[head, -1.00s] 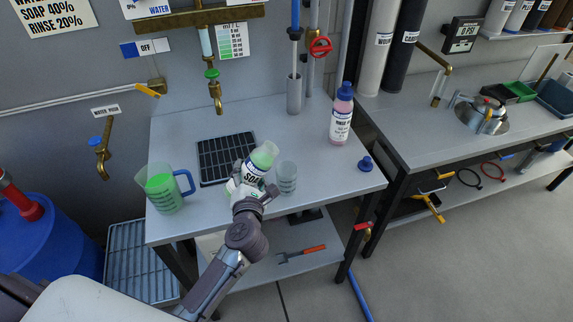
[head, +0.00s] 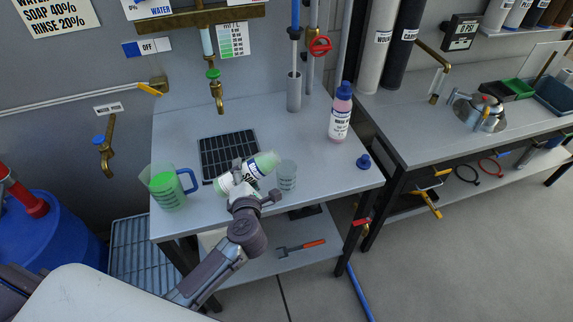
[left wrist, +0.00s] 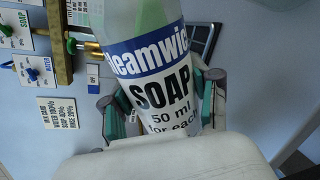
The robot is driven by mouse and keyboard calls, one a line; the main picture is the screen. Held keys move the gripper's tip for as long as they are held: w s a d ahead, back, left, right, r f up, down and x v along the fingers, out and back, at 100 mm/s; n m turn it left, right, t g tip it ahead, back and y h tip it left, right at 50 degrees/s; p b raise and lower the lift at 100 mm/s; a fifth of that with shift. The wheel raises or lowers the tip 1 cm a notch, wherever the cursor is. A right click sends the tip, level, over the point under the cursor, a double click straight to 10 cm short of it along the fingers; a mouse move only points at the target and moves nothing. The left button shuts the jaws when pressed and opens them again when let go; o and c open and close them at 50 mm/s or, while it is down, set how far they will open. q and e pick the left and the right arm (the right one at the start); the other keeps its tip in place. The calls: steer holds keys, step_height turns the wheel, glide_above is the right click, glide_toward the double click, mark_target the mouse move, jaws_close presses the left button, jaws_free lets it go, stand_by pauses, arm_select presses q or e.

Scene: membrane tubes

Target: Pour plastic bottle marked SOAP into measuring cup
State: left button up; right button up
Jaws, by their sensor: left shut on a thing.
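My left gripper (head: 254,186) is shut on the white plastic bottle marked SOAP (head: 236,182), above the front of the bench. The bottle is tipped far over to the right, with its pale green upper end (head: 267,161) beside and a little above the small clear measuring cup (head: 287,176). No stream of liquid can be made out. In the left wrist view the SOAP label (left wrist: 165,92) fills the middle, between the two fingers (left wrist: 160,108); the bottle's mouth is out of frame. My right gripper is not in view.
A jug with green contents and a blue handle (head: 167,190) stands at the bench's left. A pink RINSE bottle (head: 340,115) and a loose blue cap (head: 364,161) are at the right. A dark drain grate (head: 222,148) lies behind the gripper, under a brass tap (head: 216,95).

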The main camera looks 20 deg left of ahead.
arm_select(q)
steer(key=shift+a+r+m+g+p, duration=0.1)
steer(key=shift+r+m+g+p, duration=0.2)
steer(key=shift+r+m+p, duration=0.3)
stand_by(0.3)
steer(key=shift+r+y+p, duration=0.25)
steer(key=shift+y+p, duration=0.15)
steer(key=shift+p, duration=0.1)
stand_by(0.9)
steer(key=shift+r+m+p, duration=0.25)
steer(key=shift+m+p, duration=0.15)
steer(key=shift+p, duration=0.1)
stand_by(0.4)
